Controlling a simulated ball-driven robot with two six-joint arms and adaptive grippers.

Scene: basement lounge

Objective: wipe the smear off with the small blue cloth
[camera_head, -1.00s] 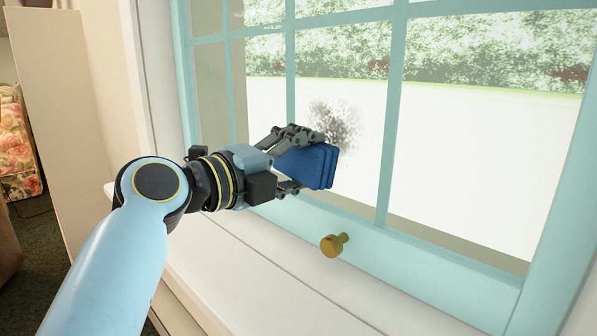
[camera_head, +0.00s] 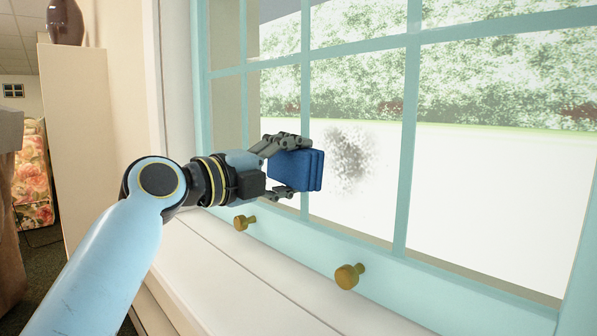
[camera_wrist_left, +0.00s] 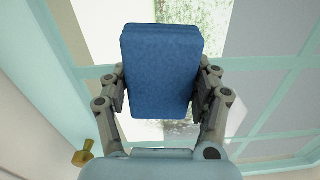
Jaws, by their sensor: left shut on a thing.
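The small blue cloth (camera_head: 296,169) is a folded, thick blue pad. My left gripper (camera_head: 285,166) is shut on it, one finger above and one below. In the left wrist view the cloth (camera_wrist_left: 162,70) sits between the two fingers. The smear (camera_head: 347,158) is a grey speckled patch on a window pane, just right of the cloth in the head view. A gap shows between the cloth and the smear in the picture; whether the cloth touches the glass, I cannot tell. My right gripper is in neither view.
The pale teal window frame (camera_head: 412,130) has bars between panes. Two brass knobs stick out along its lower rail, one at the right (camera_head: 349,276) and one at the left (camera_head: 243,222). A white sill (camera_head: 240,275) runs below. A dark vase (camera_head: 65,22) stands on a cabinet at left.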

